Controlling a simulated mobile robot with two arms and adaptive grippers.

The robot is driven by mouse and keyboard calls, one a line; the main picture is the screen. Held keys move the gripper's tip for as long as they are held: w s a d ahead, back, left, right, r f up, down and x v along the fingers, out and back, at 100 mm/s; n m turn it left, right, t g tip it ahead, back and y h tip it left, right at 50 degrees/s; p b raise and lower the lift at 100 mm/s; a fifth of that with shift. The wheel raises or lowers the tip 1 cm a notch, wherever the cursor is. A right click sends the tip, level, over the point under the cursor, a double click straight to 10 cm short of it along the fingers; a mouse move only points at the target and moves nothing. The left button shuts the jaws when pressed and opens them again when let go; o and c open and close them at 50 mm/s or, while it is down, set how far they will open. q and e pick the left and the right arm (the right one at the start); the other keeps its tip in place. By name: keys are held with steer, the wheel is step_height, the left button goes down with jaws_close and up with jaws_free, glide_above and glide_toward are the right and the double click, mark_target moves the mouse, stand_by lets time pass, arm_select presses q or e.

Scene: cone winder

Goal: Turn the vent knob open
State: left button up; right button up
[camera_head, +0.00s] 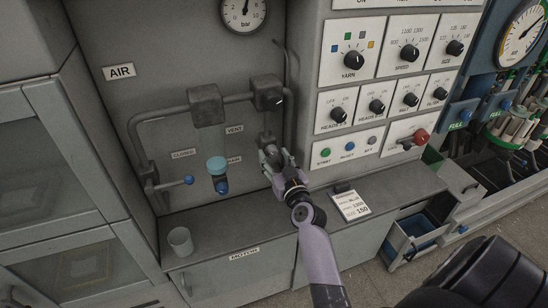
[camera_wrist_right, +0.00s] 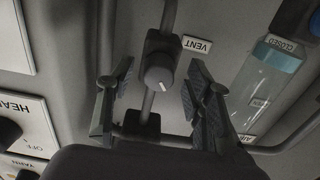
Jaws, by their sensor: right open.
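The vent knob (camera_wrist_right: 158,76) is a round grey knob with a pale pointer line, mounted on a vertical pipe beside the VENT label (camera_wrist_right: 196,44). My right gripper (camera_head: 272,158) is at the wall panel, right of and below the VENT label (camera_head: 234,129) in the head view, and mostly hides the knob there. In the right wrist view its two fingers (camera_wrist_right: 158,88) are spread, one on each side of the knob, with visible gaps. The gripper is open and holds nothing. My left gripper is not in view.
A grey pipe (camera_head: 165,113) runs above. The control panel (camera_head: 350,83) is to the right. A cup (camera_head: 180,241) and a card (camera_head: 351,204) stand on the ledge below.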

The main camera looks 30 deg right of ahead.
steer(key=shift+w+d, duration=0.1)
steer(key=shift+w, duration=0.25)
jaws_close()
stand_by(0.5)
